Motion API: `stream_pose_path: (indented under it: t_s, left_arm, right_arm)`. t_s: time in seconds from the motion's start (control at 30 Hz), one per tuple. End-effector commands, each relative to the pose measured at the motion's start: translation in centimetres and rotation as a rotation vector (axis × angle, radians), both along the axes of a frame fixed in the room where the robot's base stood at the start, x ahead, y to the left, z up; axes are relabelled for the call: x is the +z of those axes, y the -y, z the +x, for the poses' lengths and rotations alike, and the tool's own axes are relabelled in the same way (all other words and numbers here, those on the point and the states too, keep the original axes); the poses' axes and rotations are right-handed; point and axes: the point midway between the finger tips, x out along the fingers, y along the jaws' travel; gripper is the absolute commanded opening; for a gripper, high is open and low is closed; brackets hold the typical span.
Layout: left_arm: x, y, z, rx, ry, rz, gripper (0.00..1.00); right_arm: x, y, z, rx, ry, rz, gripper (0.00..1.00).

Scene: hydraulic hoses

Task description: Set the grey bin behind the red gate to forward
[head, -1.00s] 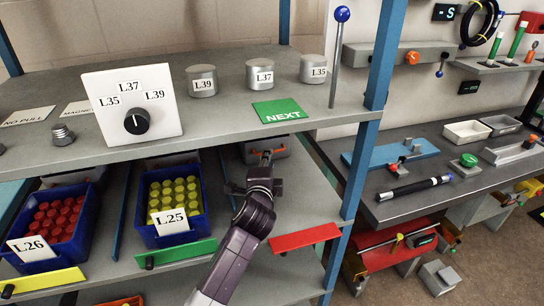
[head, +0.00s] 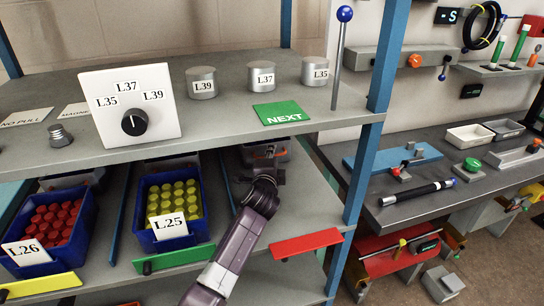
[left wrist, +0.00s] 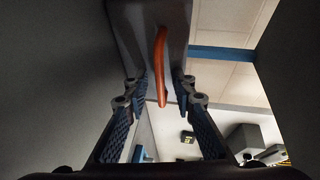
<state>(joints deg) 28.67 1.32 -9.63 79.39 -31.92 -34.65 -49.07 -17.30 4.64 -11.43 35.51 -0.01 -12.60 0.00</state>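In the head view, the grey bin (head: 284,155) sits far back in the lane behind the red gate (head: 306,243), under the upper shelf. The gate is a red bar with a dark knob at the lane's front edge. My left gripper (head: 268,155) is at the bin's front, partly hidden by its own wrist. In the left wrist view, my left gripper (left wrist: 158,92) is open. The bin's orange handle (left wrist: 160,65) shows between its spread fingers, on the grey bin face (left wrist: 135,30). Contact with the handle cannot be seen. My right gripper is out of view.
A blue bin labelled L25 (head: 152,236) stands left of my arm behind a green gate (head: 173,257). Another, L26 (head: 14,266), stands behind a yellow gate (head: 40,286). The upper shelf (head: 225,125) overhangs the lane. A blue post (head: 366,165) stands right of it.

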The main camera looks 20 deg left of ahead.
Motion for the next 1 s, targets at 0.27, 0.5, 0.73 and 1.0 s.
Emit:
stream_pose_path:
  t_s: [0.27, 0.5, 0.73, 1.0]
  left_arm:
    - [0.04, -0.01, 0.03, 0.0, 0.001, -0.001, 0.19]
    - [0.02, 0.0, 0.01, 0.0, 0.0, -0.001, 0.0]
    - [0.01, -0.01, 0.0, 0.0, 0.0, 0.0, 0.0]
    - [-0.01, 0.0, -0.01, 0.0, -0.001, 0.0, 0.0]
  right_arm:
    - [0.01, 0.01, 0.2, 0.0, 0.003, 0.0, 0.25]
    - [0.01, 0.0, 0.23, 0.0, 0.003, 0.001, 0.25]
    - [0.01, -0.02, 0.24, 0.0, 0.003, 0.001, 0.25]
    - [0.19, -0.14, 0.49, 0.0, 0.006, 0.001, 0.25]
